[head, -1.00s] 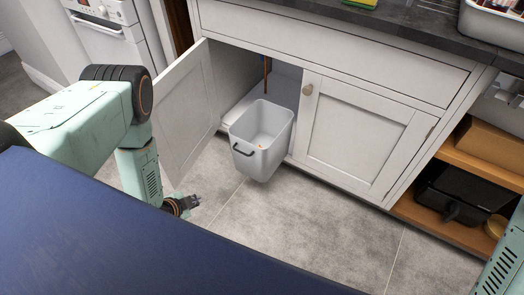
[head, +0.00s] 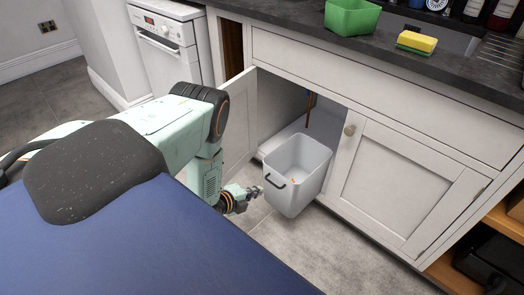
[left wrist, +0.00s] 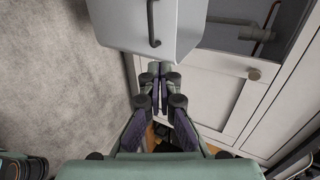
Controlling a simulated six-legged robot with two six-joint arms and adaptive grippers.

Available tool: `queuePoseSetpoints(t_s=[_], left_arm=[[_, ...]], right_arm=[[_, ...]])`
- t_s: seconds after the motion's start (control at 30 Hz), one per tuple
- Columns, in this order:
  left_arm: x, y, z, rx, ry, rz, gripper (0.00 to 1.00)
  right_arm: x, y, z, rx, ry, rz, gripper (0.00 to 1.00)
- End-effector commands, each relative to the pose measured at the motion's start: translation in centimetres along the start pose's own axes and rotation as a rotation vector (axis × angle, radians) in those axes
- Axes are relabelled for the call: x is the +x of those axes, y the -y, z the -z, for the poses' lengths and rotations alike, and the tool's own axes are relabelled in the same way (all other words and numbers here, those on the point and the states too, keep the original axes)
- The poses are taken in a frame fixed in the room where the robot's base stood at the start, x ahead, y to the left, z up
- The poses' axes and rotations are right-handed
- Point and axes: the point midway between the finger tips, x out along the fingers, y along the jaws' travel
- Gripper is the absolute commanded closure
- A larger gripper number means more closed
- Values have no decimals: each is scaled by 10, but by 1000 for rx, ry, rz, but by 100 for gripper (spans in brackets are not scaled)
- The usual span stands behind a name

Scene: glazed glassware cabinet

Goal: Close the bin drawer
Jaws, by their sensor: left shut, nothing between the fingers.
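My right gripper is not in view.
The left cupboard door (head: 240,118) is swung open beside my left arm. The right door (head: 400,185) is shut, with a round knob. A green tub (head: 352,16) and a sponge (head: 417,41) are on the dark worktop. Grey floor is clear in front of the bin.

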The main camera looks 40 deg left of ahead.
Motion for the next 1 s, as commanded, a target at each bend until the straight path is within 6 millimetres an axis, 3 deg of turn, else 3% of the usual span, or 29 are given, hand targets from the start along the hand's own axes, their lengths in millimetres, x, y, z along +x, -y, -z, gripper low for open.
queuePoseSetpoints(t_s=[0.1,0.43,0.5,0.7,1.0], left_arm=[[27,-3,2,2,-4,3,100],[85,-1,4,1,-5,2,100],[95,6,4,1,-5,3,100],[112,17,4,0,-4,0,100],[115,22,4,-1,-3,-1,100]], right_arm=[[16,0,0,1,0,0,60],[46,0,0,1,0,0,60],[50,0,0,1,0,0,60],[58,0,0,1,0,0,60],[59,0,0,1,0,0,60]])
